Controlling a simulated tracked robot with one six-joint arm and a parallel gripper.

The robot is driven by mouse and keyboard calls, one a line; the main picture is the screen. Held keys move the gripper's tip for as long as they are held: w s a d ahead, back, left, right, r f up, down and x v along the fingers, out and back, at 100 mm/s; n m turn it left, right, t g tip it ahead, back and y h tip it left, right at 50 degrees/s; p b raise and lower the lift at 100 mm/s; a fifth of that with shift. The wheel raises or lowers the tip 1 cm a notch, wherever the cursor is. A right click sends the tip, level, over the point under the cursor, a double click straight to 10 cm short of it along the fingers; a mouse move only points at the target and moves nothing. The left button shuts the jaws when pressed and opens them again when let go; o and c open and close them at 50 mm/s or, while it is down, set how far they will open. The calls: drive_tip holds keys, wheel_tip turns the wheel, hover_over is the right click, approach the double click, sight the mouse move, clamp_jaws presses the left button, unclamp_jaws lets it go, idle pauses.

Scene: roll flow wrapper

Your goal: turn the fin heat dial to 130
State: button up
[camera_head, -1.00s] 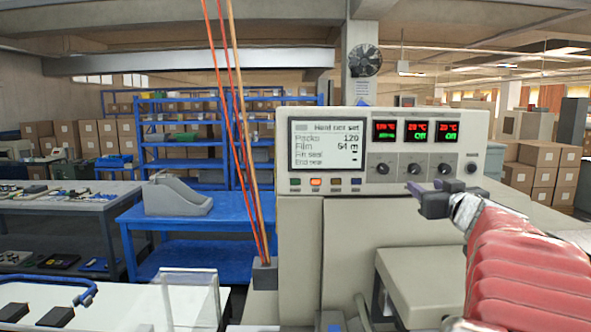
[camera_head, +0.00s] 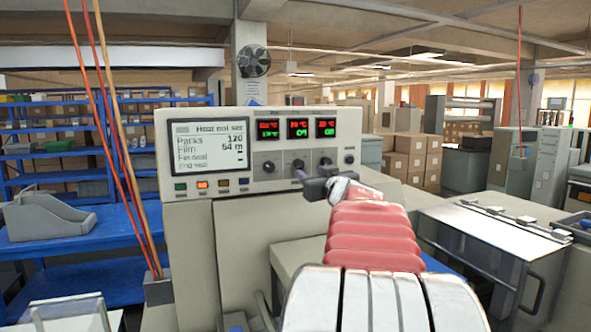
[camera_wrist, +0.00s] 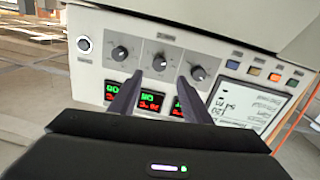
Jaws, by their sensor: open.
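Three dark dials sit in a row on the cream control panel: left dial (camera_head: 268,167), middle dial (camera_head: 297,163) and right dial (camera_head: 325,162). I cannot read which is fin heat. Above them are three displays (camera_head: 297,129) with red and green characters, too small to read surely. My gripper (camera_head: 303,179) is open and empty, just below and in front of the middle dial. The wrist view shows the panel turned over, with the middle dial (camera_wrist: 159,62) between the fingertips of my gripper (camera_wrist: 160,78), apparently without contact. The other dials lie outside the fingers.
The panel screen (camera_head: 209,145) reads "Heat not set", Packs 120, Film 64 m. Colored buttons (camera_head: 203,184) lie below it, and a round button (camera_head: 349,160) sits at the panel's right end. Orange cords (camera_head: 110,140) hang on the left.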

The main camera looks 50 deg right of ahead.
sight(300, 166)
drive_tip(key=shift+x, duration=4.65)
